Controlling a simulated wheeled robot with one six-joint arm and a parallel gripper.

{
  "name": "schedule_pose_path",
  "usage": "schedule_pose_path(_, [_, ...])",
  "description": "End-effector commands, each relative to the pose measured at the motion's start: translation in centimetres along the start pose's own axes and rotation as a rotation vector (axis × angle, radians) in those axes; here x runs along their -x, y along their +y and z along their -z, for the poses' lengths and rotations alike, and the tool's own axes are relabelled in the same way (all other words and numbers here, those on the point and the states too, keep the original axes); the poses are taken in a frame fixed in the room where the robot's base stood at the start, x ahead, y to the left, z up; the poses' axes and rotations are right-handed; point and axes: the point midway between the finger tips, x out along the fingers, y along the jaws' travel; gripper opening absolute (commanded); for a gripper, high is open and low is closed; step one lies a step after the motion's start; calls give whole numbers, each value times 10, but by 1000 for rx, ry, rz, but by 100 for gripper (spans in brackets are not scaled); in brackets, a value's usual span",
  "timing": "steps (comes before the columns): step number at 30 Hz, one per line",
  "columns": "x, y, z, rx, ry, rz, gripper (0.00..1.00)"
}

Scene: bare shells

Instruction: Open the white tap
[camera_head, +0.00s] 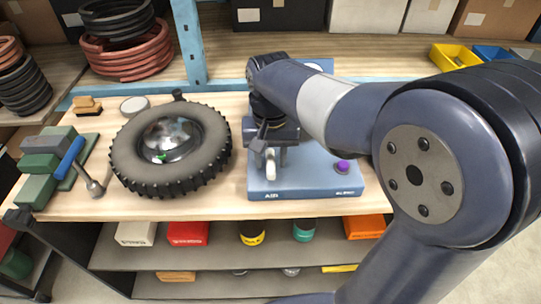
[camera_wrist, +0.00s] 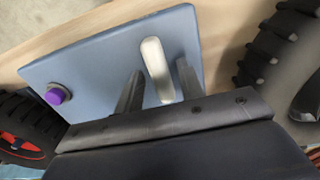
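The white tap (camera_wrist: 156,62) is a rounded lever on a blue-grey panel, which carries the words AIR and BLEED in the head view. It also shows in the head view (camera_head: 270,164), partly hidden by my gripper. My gripper (camera_wrist: 160,70) is over the panel with its two dark fingers apart, one on each side of the lever. Gaps show between the lever and the fingers, so I see no grip on it. In the head view my gripper (camera_head: 264,146) points down at the lever. The tap's base is hidden.
A purple knob (camera_head: 342,166) sits on the panel (camera_head: 310,183), right of the tap. A tyre (camera_head: 125,158) lies close on the left, with green blocks (camera_head: 42,162) and a blue-handled tool (camera_head: 72,158) beyond. Shelves with boxes are below the bench.

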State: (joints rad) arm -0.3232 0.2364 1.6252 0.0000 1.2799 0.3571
Motion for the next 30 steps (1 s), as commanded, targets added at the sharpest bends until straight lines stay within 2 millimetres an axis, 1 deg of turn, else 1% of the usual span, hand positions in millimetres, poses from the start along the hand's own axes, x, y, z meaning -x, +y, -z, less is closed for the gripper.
schedule_pose_path(1, [0, 0, 0, 0, 0, 0, 33])
schedule_pose_path(2, [0, 0, 0, 0, 0, 0, 30])
schedule_pose_path(13, [0, 0, 0, 0, 0, 0, 0])
schedule_pose_path(23, [1, 0, 0, 30, 0, 0, 0])
schedule_pose_path(30, [2, 0, 0, 153, -1, 0, 0])
